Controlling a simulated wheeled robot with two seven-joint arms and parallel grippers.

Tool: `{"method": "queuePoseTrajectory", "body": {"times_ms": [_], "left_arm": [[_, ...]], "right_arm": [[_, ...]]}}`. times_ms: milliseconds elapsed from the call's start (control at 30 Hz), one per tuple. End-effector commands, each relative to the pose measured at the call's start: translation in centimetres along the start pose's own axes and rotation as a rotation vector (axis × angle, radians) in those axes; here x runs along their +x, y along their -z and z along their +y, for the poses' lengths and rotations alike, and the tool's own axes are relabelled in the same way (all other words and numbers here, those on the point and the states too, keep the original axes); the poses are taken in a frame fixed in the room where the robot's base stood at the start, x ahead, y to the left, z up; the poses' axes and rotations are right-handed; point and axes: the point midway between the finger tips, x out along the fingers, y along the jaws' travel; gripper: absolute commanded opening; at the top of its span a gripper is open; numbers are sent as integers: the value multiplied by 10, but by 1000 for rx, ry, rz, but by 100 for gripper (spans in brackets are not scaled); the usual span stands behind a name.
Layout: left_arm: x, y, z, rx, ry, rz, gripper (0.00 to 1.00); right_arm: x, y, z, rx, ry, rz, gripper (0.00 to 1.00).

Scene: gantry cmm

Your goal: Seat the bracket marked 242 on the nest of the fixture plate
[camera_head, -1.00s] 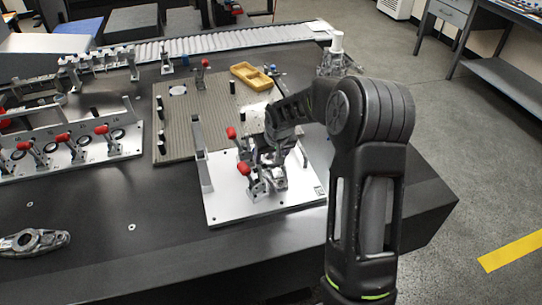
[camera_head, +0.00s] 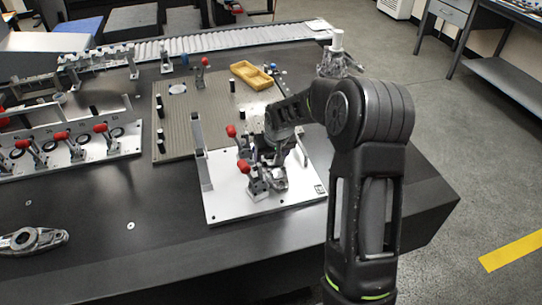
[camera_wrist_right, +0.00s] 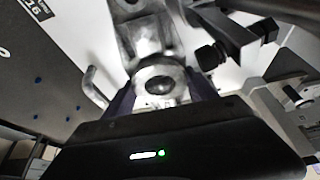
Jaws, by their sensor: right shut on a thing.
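The white fixture plate (camera_head: 222,208) lies near the right front of the dark table, with red-handled clamps (camera_head: 244,166) on it. My right gripper (camera_head: 275,163) is low over the plate, beside the clamps, its arm hiding part of the plate. In the right wrist view it is shut on a grey metal bracket (camera_wrist_right: 150,36) by its round, bored end (camera_wrist_right: 160,72). The bracket's number is not readable, and I cannot tell whether it touches the nest. Another metal bracket (camera_head: 34,238) lies at the table's left front. My left gripper is not in view.
A rack with red-handled clamps (camera_head: 88,158) stands at the left. An upright post (camera_head: 201,160) stands at the fixture's left edge. The front-middle table is clear.

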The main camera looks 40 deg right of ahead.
Motion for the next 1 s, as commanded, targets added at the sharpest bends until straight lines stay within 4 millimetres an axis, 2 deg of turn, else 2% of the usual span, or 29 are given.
{"method": "queuePoseTrajectory", "body": {"times_ms": [933,967,1000], "left_arm": [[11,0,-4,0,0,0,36],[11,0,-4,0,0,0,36],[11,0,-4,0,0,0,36]], "right_arm": [[13,-5,0,0,0,3,0],[13,-5,0,0,0,3,68],[13,-5,0,0,0,3,71]]}}
